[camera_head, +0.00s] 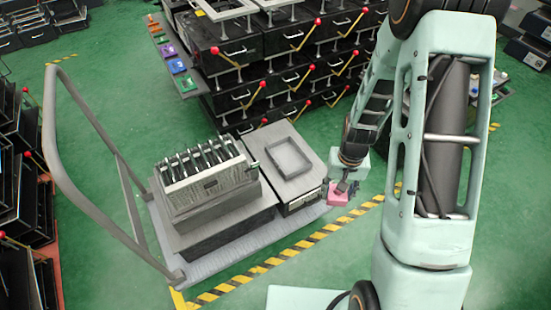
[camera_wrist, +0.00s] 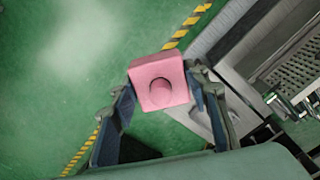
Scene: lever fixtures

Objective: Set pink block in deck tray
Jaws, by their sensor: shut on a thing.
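The pink block (camera_head: 338,196) is held by my gripper (camera_head: 345,186) just to the right of the cart's deck. In the wrist view the pink block (camera_wrist: 160,82) shows a round knob on its face and sits between the two fingers of my gripper (camera_wrist: 165,100). The deck tray (camera_head: 290,158) is a shallow grey rectangular frame on top of a grey box on the cart. It looks empty. The block is to the right of the tray and lower in the head view, apart from it.
A grey machine with a row of levers (camera_head: 205,178) stands left of the tray on the cart (camera_head: 240,246). The cart's handle rail (camera_head: 95,120) rises at the left. Racks of red-knobbed lever boxes (camera_head: 290,75) stand behind. Green floor with yellow-black tape (camera_head: 300,247) is clear in front.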

